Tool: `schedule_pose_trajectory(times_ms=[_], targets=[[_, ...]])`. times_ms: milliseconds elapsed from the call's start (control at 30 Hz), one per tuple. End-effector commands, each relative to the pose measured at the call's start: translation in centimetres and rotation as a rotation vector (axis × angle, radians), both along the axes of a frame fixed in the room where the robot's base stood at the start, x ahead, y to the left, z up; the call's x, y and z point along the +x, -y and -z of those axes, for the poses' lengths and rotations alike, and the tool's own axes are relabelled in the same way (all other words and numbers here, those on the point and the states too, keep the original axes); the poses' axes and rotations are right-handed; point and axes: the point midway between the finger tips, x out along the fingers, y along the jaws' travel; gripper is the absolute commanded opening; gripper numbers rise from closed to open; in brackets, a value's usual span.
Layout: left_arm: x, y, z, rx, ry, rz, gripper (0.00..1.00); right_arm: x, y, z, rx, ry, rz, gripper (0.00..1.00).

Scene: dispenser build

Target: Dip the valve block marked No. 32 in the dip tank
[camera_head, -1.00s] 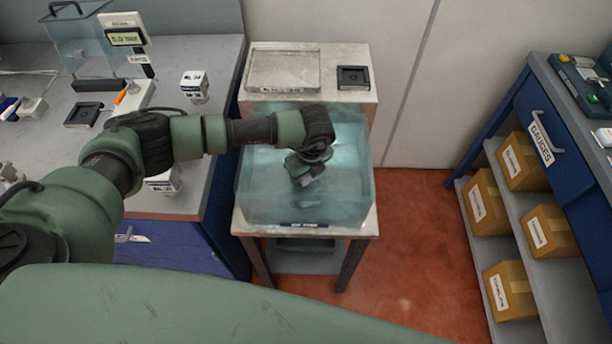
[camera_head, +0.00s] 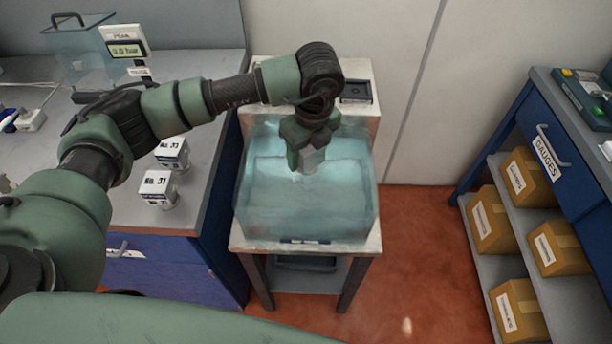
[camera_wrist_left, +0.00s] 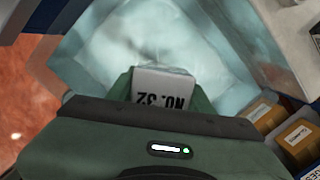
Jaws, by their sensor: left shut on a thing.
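The valve block marked No. 32 (camera_wrist_left: 160,90) is a pale block with dark lettering, which reads upside down in the left wrist view. My left gripper (camera_head: 308,158) is shut on it, and the block's grey lower part (camera_head: 312,160) shows below the fingers in the head view. The dip tank (camera_head: 262,215) is a clear, blue-tinted open box of liquid on a metal stand. The gripper and block are over the tank, inside its outline in the head view. I cannot tell whether the block touches the liquid. My right gripper is not in view.
Two white valve blocks, one marked No. 31 (camera_head: 158,188) and another behind it (camera_head: 171,153), stand on the grey bench at left. A small black fixture (camera_head: 355,90) sits on the stand behind the tank. A gauges cabinet (camera_head: 540,130) with boxes is at right. Red floor lies between.

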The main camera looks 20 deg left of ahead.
Motion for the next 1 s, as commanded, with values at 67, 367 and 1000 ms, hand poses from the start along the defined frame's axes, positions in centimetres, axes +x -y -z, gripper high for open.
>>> schedule_pose_trajectory(times_ms=[67,367,1000], targets=[[0.2,0.0,-1.6,-0.001,0.007,-0.001,0.00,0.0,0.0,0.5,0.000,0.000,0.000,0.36],[0.1,0.0,-5.3,-0.002,0.004,-0.001,0.00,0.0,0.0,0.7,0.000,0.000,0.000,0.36],[0.1,0.0,-7.1,-0.001,0.002,-0.001,0.00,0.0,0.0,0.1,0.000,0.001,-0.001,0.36]])
